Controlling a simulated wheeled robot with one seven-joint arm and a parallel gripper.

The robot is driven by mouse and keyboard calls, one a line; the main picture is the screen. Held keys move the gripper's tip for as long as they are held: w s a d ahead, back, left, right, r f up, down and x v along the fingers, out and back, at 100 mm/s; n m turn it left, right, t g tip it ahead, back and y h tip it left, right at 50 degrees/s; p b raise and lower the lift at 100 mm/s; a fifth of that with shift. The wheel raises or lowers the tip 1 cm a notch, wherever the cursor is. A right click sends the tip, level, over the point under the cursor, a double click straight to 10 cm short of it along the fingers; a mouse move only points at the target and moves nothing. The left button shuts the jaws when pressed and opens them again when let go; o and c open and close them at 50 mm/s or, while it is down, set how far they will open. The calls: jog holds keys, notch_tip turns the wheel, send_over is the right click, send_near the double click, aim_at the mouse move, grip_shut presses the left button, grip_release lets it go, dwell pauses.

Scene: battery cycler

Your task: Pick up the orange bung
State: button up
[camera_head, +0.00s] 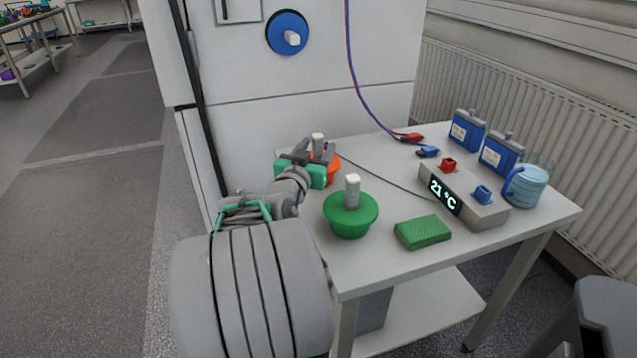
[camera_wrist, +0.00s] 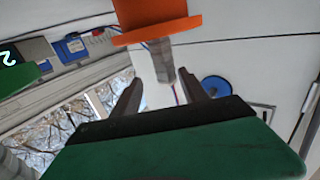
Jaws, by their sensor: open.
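The orange bung (camera_head: 332,168) stands at the back left of the white table in the head view, partly hidden behind my gripper. Its pale handle (camera_head: 318,141) points up between my fingers. In the wrist view the orange bung (camera_wrist: 157,18) is at the top edge, and its grey handle (camera_wrist: 162,60) reaches toward the gap between the fingertips. My gripper (camera_head: 316,155) is open, with a finger on either side of the handle; it also shows in the wrist view (camera_wrist: 161,80). I cannot tell whether either finger touches the handle.
A green bung (camera_head: 350,214) stands just in front, close to my arm. A green sponge (camera_head: 423,232), a temperature box (camera_head: 485,211), a blue mug (camera_head: 526,187) and two blue bottles (camera_head: 467,131) lie to the right. Red and blue cable clips (camera_head: 411,137) lie behind.

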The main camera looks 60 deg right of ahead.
aim_at(321, 136)
jog(key=d, duration=0.2)
jog(key=w+d, duration=0.1)
jog(key=d, duration=0.1)
jog(key=w+d, duration=0.1)
jog(key=d, duration=0.1)
jog(key=shift+d+f, duration=0.2)
jog(key=shift+d, duration=0.15)
grip_shut()
dwell(0.7)
jog(key=shift+r, duration=0.1)
